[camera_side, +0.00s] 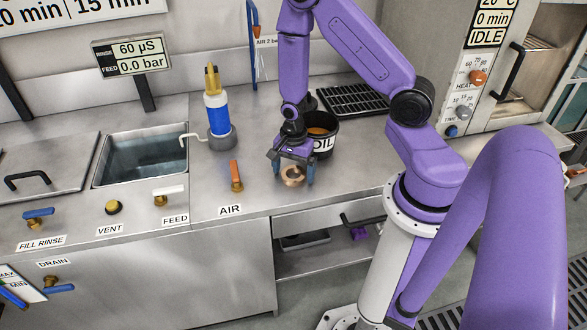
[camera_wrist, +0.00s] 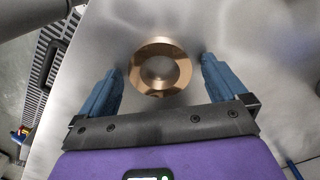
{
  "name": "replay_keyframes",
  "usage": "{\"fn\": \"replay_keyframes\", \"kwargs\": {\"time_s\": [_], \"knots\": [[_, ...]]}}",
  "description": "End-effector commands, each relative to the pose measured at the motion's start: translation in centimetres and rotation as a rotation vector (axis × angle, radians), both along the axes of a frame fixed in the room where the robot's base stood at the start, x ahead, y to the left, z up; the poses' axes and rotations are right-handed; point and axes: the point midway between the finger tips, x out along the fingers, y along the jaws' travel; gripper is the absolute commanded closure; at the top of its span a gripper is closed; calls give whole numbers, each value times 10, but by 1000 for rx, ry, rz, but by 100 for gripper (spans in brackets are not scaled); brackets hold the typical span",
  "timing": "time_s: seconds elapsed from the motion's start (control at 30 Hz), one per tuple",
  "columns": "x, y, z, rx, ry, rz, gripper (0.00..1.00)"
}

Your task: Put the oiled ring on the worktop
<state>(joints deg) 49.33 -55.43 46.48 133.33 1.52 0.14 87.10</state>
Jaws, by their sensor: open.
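The ring (camera_side: 292,176) is a copper-coloured metal ring lying flat on the steel worktop (camera_side: 255,190), near its front edge. In the wrist view the ring (camera_wrist: 160,68) shows whole, shiny, with grey worktop through its hole. My gripper (camera_side: 290,178) is open above the ring, with its two blue fingers on either side of it. In the wrist view my gripper (camera_wrist: 160,78) has a gap between each finger and the ring. I cannot tell how high the fingertips are above the worktop.
A black pot marked OIL (camera_side: 324,140) stands just behind my gripper, with a black rack (camera_side: 353,99) beyond. An orange-handled AIR valve (camera_side: 236,177) stands to the left. A blue and white bottle (camera_side: 217,113) and a water-filled sink (camera_side: 143,160) are further left.

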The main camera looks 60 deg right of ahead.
Motion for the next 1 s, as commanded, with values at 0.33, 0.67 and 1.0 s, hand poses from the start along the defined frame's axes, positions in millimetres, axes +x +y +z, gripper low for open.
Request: {"fn": "replay_keyframes", "kwargs": {"time_s": [0.33,0.67,1.0], "knots": [[1,0,19,1,-3,0,1],[1,0,61,1,-5,0,1],[1,0,103,1,-5,1,1]]}}
